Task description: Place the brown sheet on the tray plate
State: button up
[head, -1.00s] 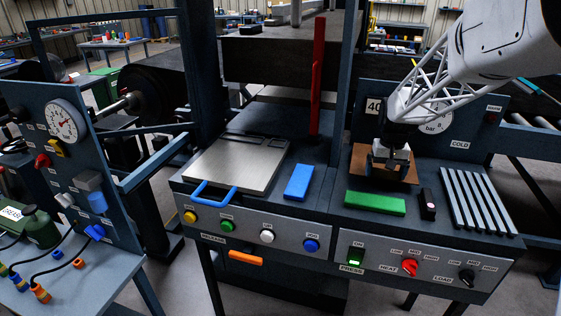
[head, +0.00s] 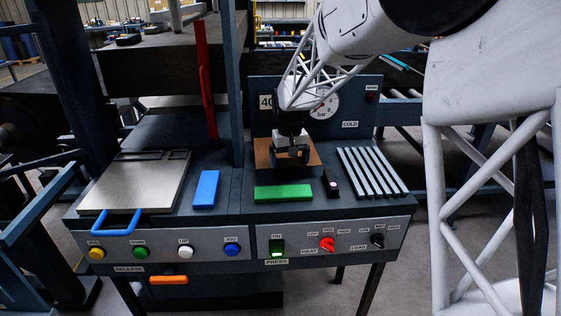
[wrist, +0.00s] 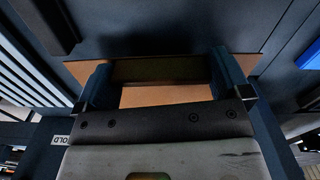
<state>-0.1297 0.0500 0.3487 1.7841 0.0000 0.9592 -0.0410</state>
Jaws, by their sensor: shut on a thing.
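The brown sheet (head: 263,153) is at the right part of the bench, below the dial panel, with my gripper (head: 292,153) over its middle. In the wrist view my gripper (wrist: 163,78) has its fingers wide apart, shut on the sheet (wrist: 165,96), with a dark bar between them. The fingers hide part of the sheet, and I cannot tell whether it is clear of the bench top. The tray plate (head: 135,183), a flat silver plate with a blue handle (head: 122,222), lies on the left part of the bench with nothing on it.
A blue block (head: 206,189) lies right of the tray plate. A green bar (head: 283,192) and a small dark block (head: 331,184) lie in front of the sheet. A ribbed rack (head: 372,172) is at the right. A red upright lever (head: 207,90) and a blue post (head: 239,90) stand between plate and sheet.

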jog(key=s+d+r+n, duration=0.1)
jog(key=s+r+n, duration=0.25)
jog(key=r, duration=0.55)
jog(key=s+d+r+n, duration=0.1)
jog(key=s+r+n, duration=0.1)
jog(key=s+r, duration=0.5)
jog(key=s+a+r+n, duration=0.25)
jog(key=a+r, duration=0.25)
jog(key=r, duration=0.7)
jog(key=s+a+r+n, duration=0.1)
jog(key=s+a+r, duration=0.35)
jog(key=r, duration=0.75)
jog(key=w+a+f+m, duration=0.1)
jog(key=w+a+f, duration=0.1)
jog(key=a+f, duration=1)
jog(key=w+a+f+m, duration=0.2)
jog(key=w+a+f, duration=0.1)
jog(key=a+f, duration=0.8)
jog(key=w+a+f+m, duration=0.2)
jog(key=a+f, duration=1)
jog(key=a, duration=0.1)
jog(key=shift+w+a+f, duration=0.25)
jog(key=shift+a+f, duration=0.1)
